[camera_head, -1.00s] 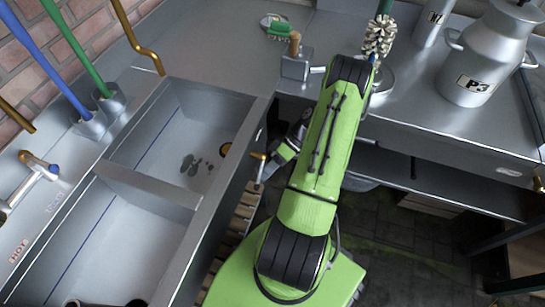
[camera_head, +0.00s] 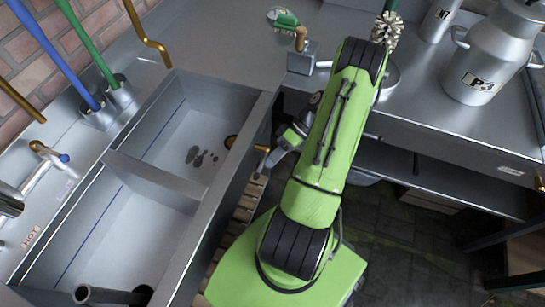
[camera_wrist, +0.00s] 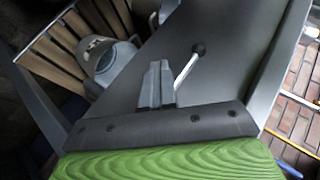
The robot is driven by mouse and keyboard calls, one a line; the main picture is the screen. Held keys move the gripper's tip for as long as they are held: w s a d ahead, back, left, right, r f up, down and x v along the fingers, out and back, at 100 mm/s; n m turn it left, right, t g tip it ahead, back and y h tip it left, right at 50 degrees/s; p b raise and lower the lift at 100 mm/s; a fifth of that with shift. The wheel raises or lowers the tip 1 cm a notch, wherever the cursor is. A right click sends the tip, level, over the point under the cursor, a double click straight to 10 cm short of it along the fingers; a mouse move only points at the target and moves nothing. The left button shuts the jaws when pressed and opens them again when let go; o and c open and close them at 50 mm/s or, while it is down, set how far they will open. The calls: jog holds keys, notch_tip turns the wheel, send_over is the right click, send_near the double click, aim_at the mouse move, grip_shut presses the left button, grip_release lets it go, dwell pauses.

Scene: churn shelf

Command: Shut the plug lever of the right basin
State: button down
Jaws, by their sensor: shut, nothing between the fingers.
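The right basin (camera_head: 215,118) is the far one of two steel basins in the head view, with dark wet spots on its floor. Its plug lever (camera_head: 262,149) shows as a small brass-coloured end at the outer front wall. My gripper (camera_head: 288,140) is beside that wall, close to the lever, and partly hidden by my green arm. In the wrist view my gripper (camera_wrist: 157,80) is shut and empty, its grey fingers together. The lever there (camera_wrist: 189,67) is a slanted pale rod with a dark round knob, just right of the fingers. I cannot tell whether they touch.
The near basin (camera_head: 130,225) adjoins on the left, with a dark pipe at its bottom. A counter (camera_head: 425,105) on the right holds a P3 milk can (camera_head: 485,65) and a round brush (camera_head: 388,30). Wooden slats (camera_wrist: 75,45) and a grey can (camera_wrist: 105,60) lie below.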

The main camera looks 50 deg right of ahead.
notch_tip(320, 180, up, 6)
jog(key=p, duration=0.1)
jog(key=shift+w+a+n, duration=0.15)
jog(key=shift+w+n, duration=0.15)
jog(key=shift+w, duration=0.15)
jog(key=shift+s, duration=0.15)
